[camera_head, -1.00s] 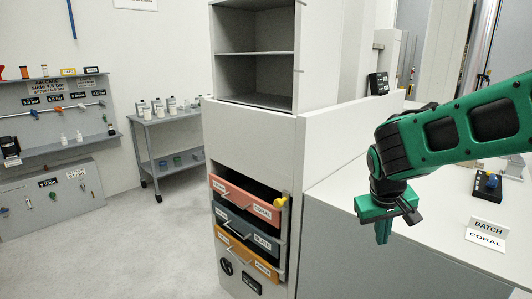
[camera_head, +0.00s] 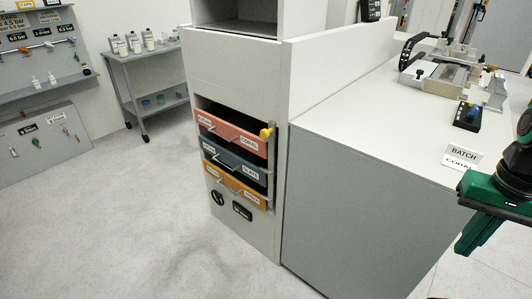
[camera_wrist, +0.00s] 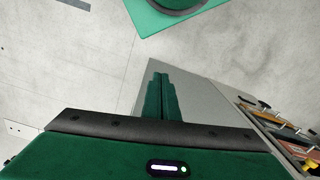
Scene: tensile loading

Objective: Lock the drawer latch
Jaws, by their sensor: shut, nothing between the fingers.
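The drawer cabinet (camera_head: 238,232) stands left of the bench in the head view. It holds a coral drawer (camera_head: 228,131), a slate drawer (camera_head: 228,161) and an amber drawer (camera_head: 228,184), stacked from top to bottom. A dark gap shows above the coral drawer. The latch is a yellow knob (camera_head: 266,132) at the top of an upright bar on the drawers' right side. My gripper (camera_head: 468,246) is at the right edge, in front of the bench and far from the latch. Its fingers (camera_wrist: 160,95) are together and empty in the wrist view.
The white bench (camera_head: 375,125) lies between the cabinet and my gripper. It carries the BATCH CORAL sign (camera_head: 461,157), a small black block (camera_head: 467,116) with a blue top and a metal fixture (camera_head: 440,75). A side trolley (camera_head: 150,82) stands at the back left. The floor before the cabinet is clear.

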